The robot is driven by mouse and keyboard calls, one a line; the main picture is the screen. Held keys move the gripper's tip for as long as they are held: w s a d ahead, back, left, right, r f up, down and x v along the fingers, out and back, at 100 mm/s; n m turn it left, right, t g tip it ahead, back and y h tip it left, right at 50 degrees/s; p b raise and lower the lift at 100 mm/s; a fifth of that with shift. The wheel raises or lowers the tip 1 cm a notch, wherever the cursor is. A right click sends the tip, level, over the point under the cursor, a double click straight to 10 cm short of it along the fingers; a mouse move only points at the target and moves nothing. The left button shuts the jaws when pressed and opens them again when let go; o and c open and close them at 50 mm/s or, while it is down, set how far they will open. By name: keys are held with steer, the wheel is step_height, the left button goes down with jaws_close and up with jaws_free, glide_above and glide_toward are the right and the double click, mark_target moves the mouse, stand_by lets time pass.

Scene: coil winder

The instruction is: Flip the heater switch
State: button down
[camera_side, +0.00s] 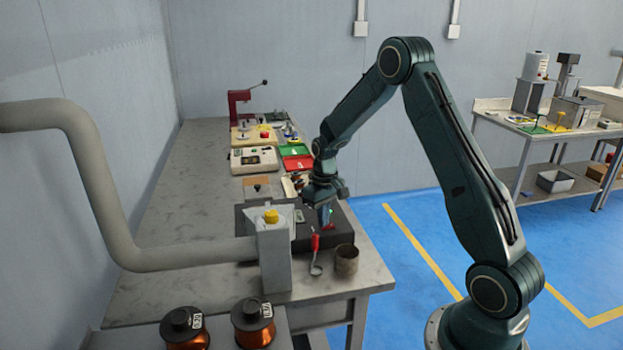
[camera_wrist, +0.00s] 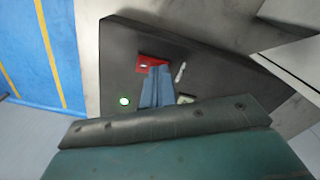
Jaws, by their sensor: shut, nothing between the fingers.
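A dark grey box (camera_side: 345,232) lies near the table's front right corner, and its top fills much of the wrist view (camera_wrist: 115,45). On it is a red switch plate (camera_wrist: 146,60), which I take to be the heater switch. A round green lamp (camera_wrist: 124,101) glows beside it. My gripper (camera_side: 326,225) points down at the box. Its blue-grey fingers (camera_wrist: 157,80) are shut with nothing between them, their tips at the red plate, covering part of it. I cannot tell whether they touch it or which way the switch is set.
A post with a yellow knob (camera_side: 271,216) and a thick grey pipe (camera_side: 190,257) stand in front. A red-handled ladle (camera_side: 315,255) and a brown cup (camera_side: 347,259) are at the table's edge. Copper coils (camera_side: 254,325) stand nearest the camera. The table's left side is clear.

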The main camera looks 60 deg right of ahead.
steer(key=shift+r, duration=3.45)
steer(key=shift+a+r, duration=0.1)
steer(key=s+a+r+n+t, duration=0.1)
steer(key=s+a+r, duration=0.4)
steer(key=a+r, duration=0.15)
steer(key=s+a+r+t, duration=0.2)
steer(key=s+a+r, duration=0.2)
steer(key=a+r, duration=0.3)
steer(key=s+a+r+n+t, duration=0.1)
steer(key=s+a, duration=0.2)
steer(key=s, duration=0.4)
steer(key=s+a+r+n+t, duration=0.1)
steer(key=s+a+r, duration=0.1)
steer(key=s, duration=0.6)
steer(key=shift+a+t, duration=0.3)
steer(key=shift+a, duration=0.35)
